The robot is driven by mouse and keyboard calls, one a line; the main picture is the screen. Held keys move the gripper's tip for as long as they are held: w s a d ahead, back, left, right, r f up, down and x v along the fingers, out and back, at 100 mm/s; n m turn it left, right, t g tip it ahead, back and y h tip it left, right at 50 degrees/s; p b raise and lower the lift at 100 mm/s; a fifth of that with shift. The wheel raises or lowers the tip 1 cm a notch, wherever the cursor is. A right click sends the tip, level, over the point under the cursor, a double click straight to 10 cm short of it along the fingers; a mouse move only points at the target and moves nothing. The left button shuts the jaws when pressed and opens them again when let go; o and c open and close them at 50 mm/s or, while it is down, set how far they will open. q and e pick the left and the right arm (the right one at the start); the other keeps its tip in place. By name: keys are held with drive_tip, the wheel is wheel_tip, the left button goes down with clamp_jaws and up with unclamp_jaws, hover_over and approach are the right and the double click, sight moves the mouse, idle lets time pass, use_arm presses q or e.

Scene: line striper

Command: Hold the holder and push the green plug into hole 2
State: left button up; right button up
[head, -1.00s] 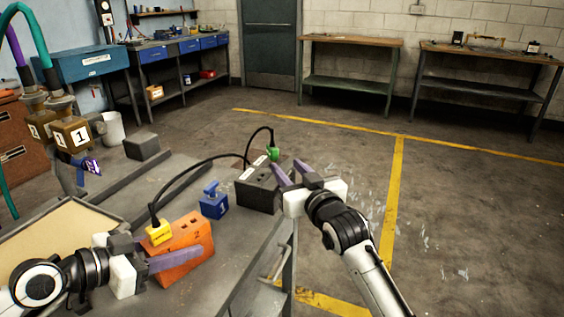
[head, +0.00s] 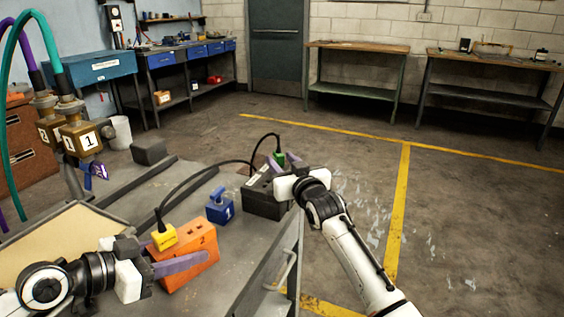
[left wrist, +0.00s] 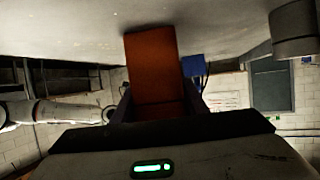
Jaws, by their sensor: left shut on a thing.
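The orange holder (head: 188,255), marked 2, lies on the grey bench top with a yellow plug (head: 163,236) at its left end. My left gripper (head: 178,264) is shut on the orange holder, which also shows between the fingers in the left wrist view (left wrist: 153,75). The green plug (head: 279,156), with a black cable, is at the far end of the black box (head: 262,203). My right gripper (head: 283,165) has its purple fingers around or beside the green plug. I cannot tell whether they touch it. The hole 2 opening is not clearly seen.
A blue block (head: 219,208) marked 1 stands between the orange holder and the black box. A black cable arches from the yellow plug towards the black box. A tan-topped tray (head: 62,240) is at the left. A grey block (head: 149,151) lies farther back.

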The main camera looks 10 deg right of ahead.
idle(0.6)
clamp_jaws()
drive_tip(key=shift+r, duration=0.7)
drive_tip(key=shift+r, duration=0.8)
use_arm(q)
drive_tip(key=o, duration=1.5)
